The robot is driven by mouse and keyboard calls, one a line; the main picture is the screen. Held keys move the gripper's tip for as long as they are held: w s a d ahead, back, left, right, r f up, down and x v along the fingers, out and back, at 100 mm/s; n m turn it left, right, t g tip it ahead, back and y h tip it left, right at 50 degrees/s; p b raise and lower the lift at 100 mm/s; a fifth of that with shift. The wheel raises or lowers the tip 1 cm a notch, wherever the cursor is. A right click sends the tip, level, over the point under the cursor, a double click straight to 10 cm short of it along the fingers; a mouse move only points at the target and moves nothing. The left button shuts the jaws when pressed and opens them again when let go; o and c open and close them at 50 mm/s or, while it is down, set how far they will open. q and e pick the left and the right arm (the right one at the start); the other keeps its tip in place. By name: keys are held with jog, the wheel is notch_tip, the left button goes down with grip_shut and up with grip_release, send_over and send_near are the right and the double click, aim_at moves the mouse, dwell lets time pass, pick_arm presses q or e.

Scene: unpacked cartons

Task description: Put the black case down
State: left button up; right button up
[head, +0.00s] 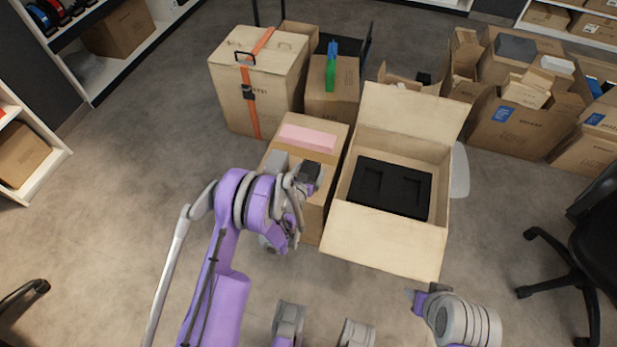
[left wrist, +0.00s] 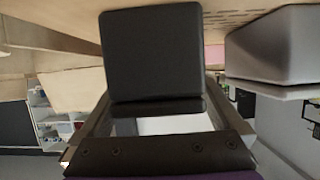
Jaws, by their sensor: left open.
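The small black case (head: 311,171) is on top of the closed carton (head: 312,208) in the middle of the head view, at the tip of my left gripper (head: 300,186). In the left wrist view the black case (left wrist: 152,55) fills the upper middle, straight in front of the gripper, against the cardboard surface. My left gripper is open around or just at the case; whether its fingers touch it I cannot tell. My right gripper (head: 419,297) is low on the right, away from the case, and its jaws are too small to judge.
A pink block (head: 308,138) and a grey box (head: 277,160) share the carton top. An open carton (head: 385,248) with a black insert (head: 390,188) stands to the right. A strapped carton (head: 270,70) is behind. An office chair (head: 585,230) is far right.

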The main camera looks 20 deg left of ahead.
pick_arm(q)
jog(key=shift+w+f, duration=0.1)
jog(key=shift+w, duration=0.15)
grip_shut()
notch_tip(320, 180, up, 9)
jog(key=shift+r+p, duration=0.1)
jog(key=shift+p, duration=0.9)
jog(key=shift+s+r, duration=0.1)
jog(key=shift+r, duration=0.6)
notch_tip(320, 180, up, 10)
send_over(310, 168)
jog(key=s, duration=0.6)
jog(key=s+r, duration=0.6)
jog(key=s, duration=0.2)
notch_tip(310, 168, up, 12)
jog(key=w+p, duration=0.2)
jog(key=p, duration=1.5)
jog(key=shift+w+a+r, duration=0.2)
jog(key=shift+w+a, duration=0.05)
jog(key=shift+w, duration=0.1)
pick_arm(e)
notch_tip(310, 168, up, 22)
jog(key=w+t, duration=0.1)
jog(key=shift+w+f, duration=0.25)
jog(key=shift+w, duration=0.05)
